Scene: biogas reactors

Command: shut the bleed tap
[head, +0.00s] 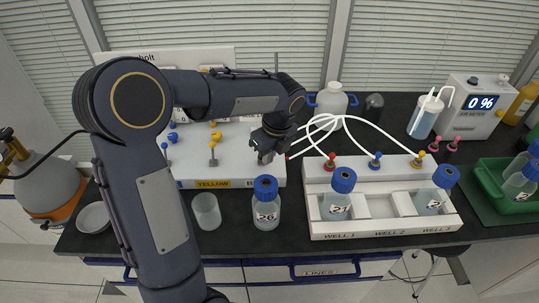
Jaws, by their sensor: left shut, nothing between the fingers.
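I cannot tell for sure which tap is the bleed tap. Several small taps stand on the white panel (225,178) marked YELLOW, among them a yellow-topped one (213,149) and blue ones (172,137). The well rack (385,230) carries a red tap (330,162), a blue tap (375,160) and a yellow tap (418,160). My left gripper (266,157) is shut and empty over the right end of the white panel. It hides part of the panel behind it. My right gripper is not in view.
Bottle 26 (265,208) and an empty cup (206,211) stand in front of the panel. Capped bottles (338,195) sit in the rack. White tubes arc from the white jug (333,101). An air meter (476,108) reads 0 %. A green tray (500,192) lies at right.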

